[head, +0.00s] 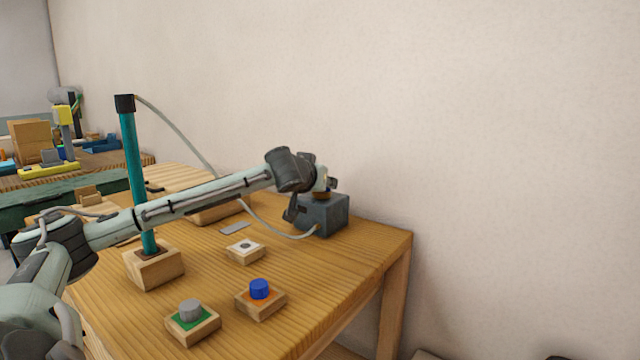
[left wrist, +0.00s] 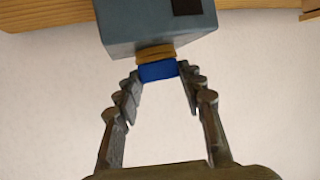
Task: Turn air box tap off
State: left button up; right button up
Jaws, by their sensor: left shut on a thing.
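The air box (head: 328,214) is a dark grey box near the far right end of the wooden table, with a pale hose running to it. In the left wrist view the grey air box (left wrist: 160,28) fills the top. A blue tap (left wrist: 158,71) on a tan collar (left wrist: 156,52) sticks out of it. My left gripper (left wrist: 160,76) is shut on the blue tap, with a fingertip at each side. In the head view my left gripper (head: 326,184) is at the top of the box, and my arm partly hides the tap. My right gripper is not in view.
A teal tube (head: 133,175) stands upright in a wooden block (head: 155,268), under my arm's reach. Wooden blocks with a grey knob (head: 190,309), a blue knob (head: 259,289) and a white top (head: 245,247) sit on the table (head: 335,275). A wall is behind.

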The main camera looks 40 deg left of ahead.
pick_arm(q)
jog(key=shift+a+f, duration=0.1)
jog(key=shift+s+a+f+m+t+h+b, duration=0.15)
jog(key=shift+m+h+b, duration=0.1)
jog(key=shift+m+h, duration=0.2)
jog(key=shift+a+r+m+t+h+b, duration=0.1)
jog(key=shift+m+t+h+b, duration=0.1)
jog(key=shift+m+h, duration=0.65)
jog(key=shift+h, duration=0.1)
jog(key=shift+d+m+t+h+p, duration=0.1)
jog(key=shift+m+t+h+p, duration=0.25)
jog(key=shift+m+h, duration=0.65)
jog(key=shift+h, duration=0.2)
jog(key=o, duration=1.2)
jog(key=shift+c, duration=0.2)
jog(key=shift+r, duration=0.2)
